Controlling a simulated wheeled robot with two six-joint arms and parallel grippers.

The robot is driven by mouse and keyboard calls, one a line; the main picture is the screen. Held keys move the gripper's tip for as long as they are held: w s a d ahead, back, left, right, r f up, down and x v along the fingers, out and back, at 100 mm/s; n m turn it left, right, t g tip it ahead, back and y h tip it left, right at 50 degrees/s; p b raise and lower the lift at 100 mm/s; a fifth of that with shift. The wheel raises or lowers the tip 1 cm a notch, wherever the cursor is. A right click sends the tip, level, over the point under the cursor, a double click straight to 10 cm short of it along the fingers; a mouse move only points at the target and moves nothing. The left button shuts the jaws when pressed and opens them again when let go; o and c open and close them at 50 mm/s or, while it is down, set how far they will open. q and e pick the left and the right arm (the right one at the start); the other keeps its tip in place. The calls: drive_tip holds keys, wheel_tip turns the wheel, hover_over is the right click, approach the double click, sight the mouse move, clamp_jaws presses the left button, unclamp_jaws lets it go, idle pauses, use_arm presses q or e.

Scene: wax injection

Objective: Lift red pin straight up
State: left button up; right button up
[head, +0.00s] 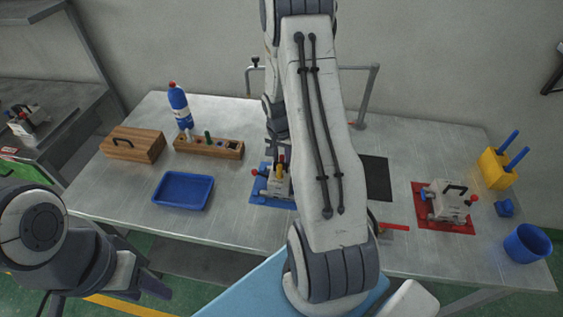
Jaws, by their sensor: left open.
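A grey mould (279,186) sits on a blue mat (258,195) at the table's middle, with a yellow part on top and a red knob (254,172) at its left side. I cannot tell which red part is the pin. My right gripper (277,152) is over the blue-mat mould, partly hidden by my arm; its jaw state is unclear. My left gripper (148,270) is open, low at the left, off the table's front edge and away from both moulds.
A blue tray (183,206), wooden box (133,145), wooden rack (209,149) and blue bottle (180,107) stand at the left. A black mat (376,178) lies right of my arm. A yellow holder (495,169) and blue cup (527,244) stand at the far right.

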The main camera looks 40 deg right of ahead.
clamp_jaws()
drive_tip(key=shift+r, duration=0.1)
